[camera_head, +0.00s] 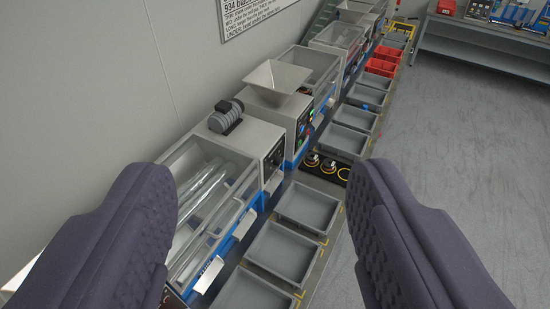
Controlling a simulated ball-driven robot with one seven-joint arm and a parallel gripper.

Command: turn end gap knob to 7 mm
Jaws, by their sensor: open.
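My gripper (268,225) shows as two dark purple padded fingers, wide apart at the left and right of the view, with nothing between them. Beyond and below it runs a line of grey sorting machines. The near machine (190,155) has a clear-covered trough with long metal rollers (205,195) and a grey motor (226,117) on top. Its dark end panel (272,161) carries small controls. A second machine with a hopper (277,83) has a panel (305,118) with coloured buttons. I cannot tell which control is the end gap knob; no scale is readable.
Grey bins (307,207) line the machines' right side, with red bins (378,67) farther back. Small round items (328,164) sit on a dark strip between bins. A wall with a sign is at left. Open grey floor (465,150) lies right; a workbench (490,38) stands back right.

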